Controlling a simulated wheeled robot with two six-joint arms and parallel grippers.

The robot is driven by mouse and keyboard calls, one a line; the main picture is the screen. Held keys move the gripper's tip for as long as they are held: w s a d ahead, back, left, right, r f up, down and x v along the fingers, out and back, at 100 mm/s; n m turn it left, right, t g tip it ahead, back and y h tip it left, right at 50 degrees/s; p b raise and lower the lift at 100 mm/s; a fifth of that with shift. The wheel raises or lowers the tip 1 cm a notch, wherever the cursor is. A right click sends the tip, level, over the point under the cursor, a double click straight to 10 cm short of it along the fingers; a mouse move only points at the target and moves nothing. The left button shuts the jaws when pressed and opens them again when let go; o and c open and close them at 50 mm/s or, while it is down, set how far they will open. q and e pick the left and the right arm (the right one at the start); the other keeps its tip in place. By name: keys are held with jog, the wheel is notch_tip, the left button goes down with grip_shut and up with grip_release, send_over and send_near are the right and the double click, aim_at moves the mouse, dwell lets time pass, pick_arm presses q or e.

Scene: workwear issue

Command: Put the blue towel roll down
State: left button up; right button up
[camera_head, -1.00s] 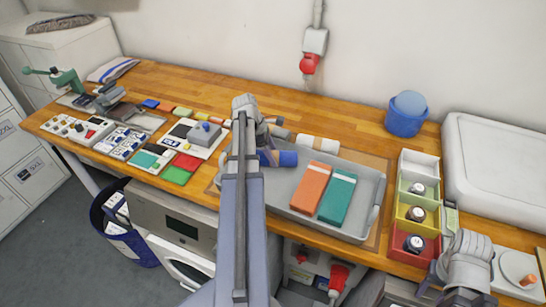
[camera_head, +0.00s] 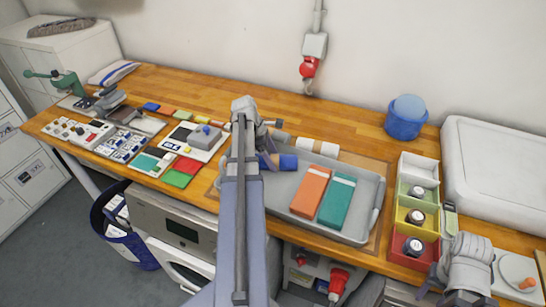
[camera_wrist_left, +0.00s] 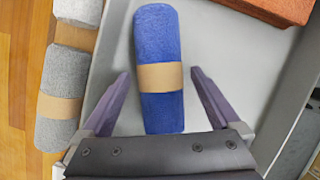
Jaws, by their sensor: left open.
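The blue towel roll (camera_wrist_left: 158,65) with its tan paper band lies in the grey tray (camera_wrist_left: 215,35) in the left wrist view. My left gripper (camera_wrist_left: 158,90) is open, one finger on each side of the roll, with gaps visible on both sides. In the head view the blue roll (camera_head: 288,162) shows at the tray's left end, partly hidden by my left gripper (camera_head: 270,160). My right gripper (camera_head: 430,282) shows only in part at the lower right; its jaws are not clear.
An orange pack (camera_head: 311,190) and a green pack (camera_head: 336,202) lie in the tray to the right. A grey roll (camera_wrist_left: 62,95) and a white roll (camera_head: 317,147) lie beside the tray on the wooden bench. Stacked bins (camera_head: 417,205) stand farther right.

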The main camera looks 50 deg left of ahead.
pick_arm(q)
jog(key=p+v, duration=1)
jog(key=v, duration=0.1)
jog(key=shift+r, duration=0.2)
